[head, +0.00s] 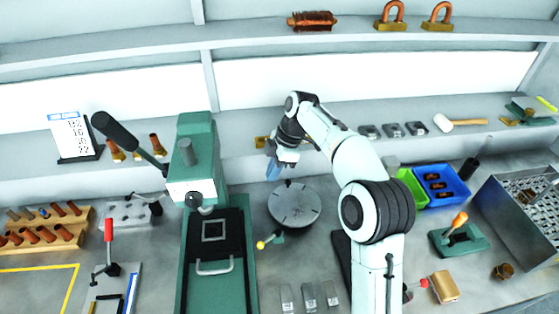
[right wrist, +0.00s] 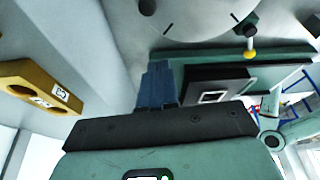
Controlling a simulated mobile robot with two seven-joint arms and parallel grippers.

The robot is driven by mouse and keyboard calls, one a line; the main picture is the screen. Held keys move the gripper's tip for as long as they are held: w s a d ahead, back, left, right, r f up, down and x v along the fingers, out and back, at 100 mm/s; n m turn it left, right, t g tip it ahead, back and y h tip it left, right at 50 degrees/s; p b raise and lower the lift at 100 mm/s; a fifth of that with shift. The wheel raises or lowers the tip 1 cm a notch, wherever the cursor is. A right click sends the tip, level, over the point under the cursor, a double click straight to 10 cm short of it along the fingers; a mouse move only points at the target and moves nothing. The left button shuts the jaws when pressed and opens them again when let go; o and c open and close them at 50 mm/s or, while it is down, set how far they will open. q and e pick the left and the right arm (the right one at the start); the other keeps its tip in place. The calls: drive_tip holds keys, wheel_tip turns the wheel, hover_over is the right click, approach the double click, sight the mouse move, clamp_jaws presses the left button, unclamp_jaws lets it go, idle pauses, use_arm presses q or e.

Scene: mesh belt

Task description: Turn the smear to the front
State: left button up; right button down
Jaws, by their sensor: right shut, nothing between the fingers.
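A round grey turntable disc (head: 295,205) lies on the bench right of the green press, with dark line marks near its rim. A small dark knob (head: 288,183) stands at its far edge, and it also shows in the right wrist view (right wrist: 147,7). I cannot make out a smear on the disc. A small lever with a yellow ball (head: 261,244) sits at the disc's front left. My right gripper (head: 273,172) has blue fingers, shut and empty, beyond the disc's far left edge. The fingers also show in the right wrist view (right wrist: 157,85), apart from the disc (right wrist: 200,18). My left gripper is not in view.
The green press (head: 197,150) stands close left of the disc. A brass block (head: 262,141) is behind my right gripper; a yellow block with holes (right wrist: 40,88) shows in the wrist view. Small metal blocks (head: 309,297) lie in front. A blue tray (head: 440,184) is at right.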

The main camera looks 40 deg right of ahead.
sight(278, 189)
wheel_tip(278, 189, down, 3)
drive_tip(key=shift+w+r, duration=0.1)
drive_tip(key=shift+s+d, duration=0.2)
drive_tip(key=shift+d, duration=0.3)
drive_tip(key=shift+s+d, duration=0.2)
drive_tip(key=shift+d, duration=0.3)
drive_tip(key=shift+s+d+f, duration=0.1)
drive_tip(key=shift+d+f, duration=0.15)
drive_tip(key=shift+d, duration=0.2)
drive_tip(key=shift+d+m, duration=0.1)
drive_tip(key=shift+m, duration=0.2)
